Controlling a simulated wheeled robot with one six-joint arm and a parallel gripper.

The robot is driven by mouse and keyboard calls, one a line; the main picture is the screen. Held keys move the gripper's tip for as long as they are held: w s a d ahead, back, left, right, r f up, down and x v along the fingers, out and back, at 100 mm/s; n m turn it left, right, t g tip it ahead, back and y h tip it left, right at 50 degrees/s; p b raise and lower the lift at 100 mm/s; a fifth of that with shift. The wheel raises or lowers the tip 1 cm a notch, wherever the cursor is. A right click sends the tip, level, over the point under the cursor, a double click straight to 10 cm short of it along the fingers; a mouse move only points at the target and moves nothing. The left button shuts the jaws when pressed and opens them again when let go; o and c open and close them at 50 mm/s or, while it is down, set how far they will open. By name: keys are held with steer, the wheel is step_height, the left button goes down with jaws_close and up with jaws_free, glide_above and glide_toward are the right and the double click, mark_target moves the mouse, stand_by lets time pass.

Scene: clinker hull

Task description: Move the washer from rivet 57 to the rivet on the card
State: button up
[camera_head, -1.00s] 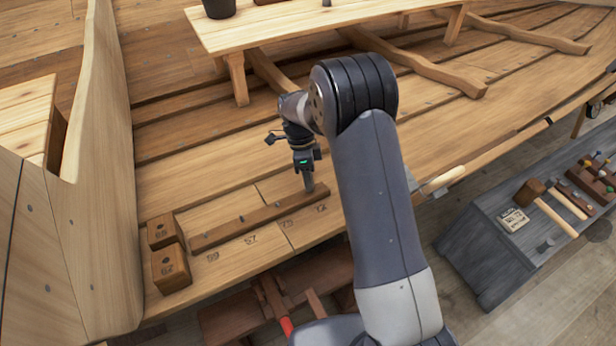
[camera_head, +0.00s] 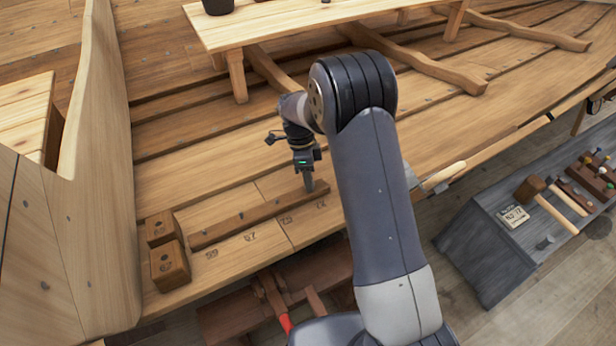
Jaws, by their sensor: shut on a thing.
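My gripper (camera_head: 309,187) points down at the dark wooden strip (camera_head: 258,216) on the hull plank, near its right end. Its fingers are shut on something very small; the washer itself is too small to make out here. Burnt numbers run along the plank below the strip: 59 (camera_head: 211,254), 57 (camera_head: 249,238), what looks like 75 (camera_head: 286,221), and 72 (camera_head: 321,206). My fingertips are above and between the last two numbers. The rivets beside the numbers cannot be made out. The card (camera_head: 513,217) lies on the grey bench; its writing looks like 72 but is blurred.
Two numbered wooden blocks (camera_head: 169,265) stand at the strip's left end. A mallet (camera_head: 530,190) and other tools lie on the grey bench (camera_head: 480,240) at right. A pale thwart board (camera_head: 300,27) spans the hull behind my arm. My arm hides part of the plank.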

steer(key=shift+s+f, duration=0.1)
steer(key=shift+f, duration=0.2)
steer(key=o, duration=0.9)
steer(key=shift+o, duration=0.2)
steer(key=shift+r, duration=0.1)
steer(key=d+p+v, duration=0.1)
steer(key=p+v, duration=0.4)
steer(key=v, duration=0.3)
steer(key=shift+a, duration=0.45)
